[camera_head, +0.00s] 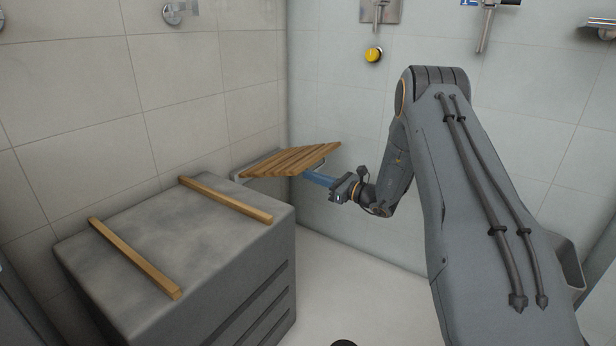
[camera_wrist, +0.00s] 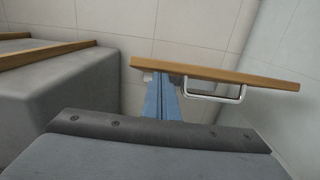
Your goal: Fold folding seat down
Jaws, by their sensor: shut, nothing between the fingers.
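The folding seat (camera_head: 292,161) has wooden slats and hangs on the tiled wall near the corner, sticking out from the wall and looking close to level, with a slight tilt. In the wrist view the seat (camera_wrist: 215,72) shows edge-on, with a metal loop (camera_wrist: 215,93) under it. My gripper (camera_head: 308,174) is shut and empty, its blue fingers just under the seat's front part. In the wrist view the fingertips (camera_wrist: 160,78) reach below the seat's left part. I cannot tell whether they touch it.
A large grey box (camera_head: 190,255) with two wooden strips on top stands at the left, in front of the seat. A yellow knob (camera_head: 374,54) and metal fittings are on the back wall. A grey bin (camera_head: 566,262) is at the right.

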